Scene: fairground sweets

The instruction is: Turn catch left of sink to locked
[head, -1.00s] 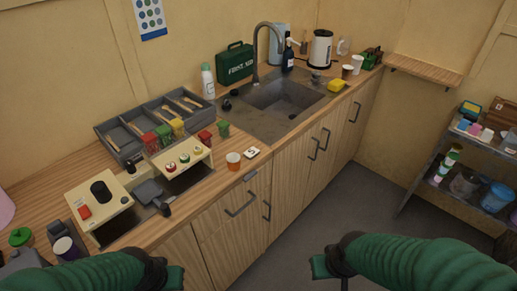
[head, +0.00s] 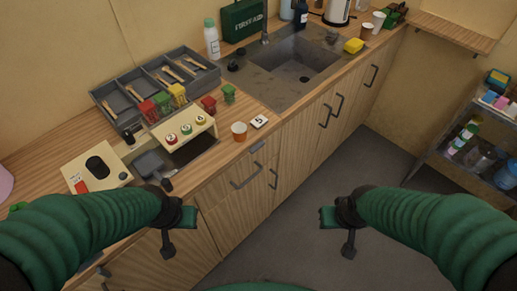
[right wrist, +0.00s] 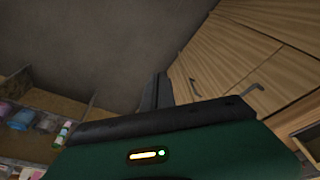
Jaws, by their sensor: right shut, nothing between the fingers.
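A small grey fitting (head: 257,147), possibly the catch, sits at the top of the cabinet front, below the counter edge and left of the sink (head: 283,65). It is too small to read its setting. My left gripper (head: 178,228) hangs in front of the cabinets, to the lower left of the fitting; its jaw opening is unclear. My right gripper (head: 338,232) is shut and empty over the floor, to the lower right of the fitting and apart from the cabinets. In the right wrist view its fingers (right wrist: 158,92) point towards bare floor.
The counter holds a cutlery tray (head: 209,73), an orange-white cup (head: 239,131), a number card (head: 259,121) and a cream topping stand (head: 185,131). Cabinet handles (head: 246,177) stick out below. A shelf unit (head: 437,146) stands at right. The floor (head: 330,190) between is clear.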

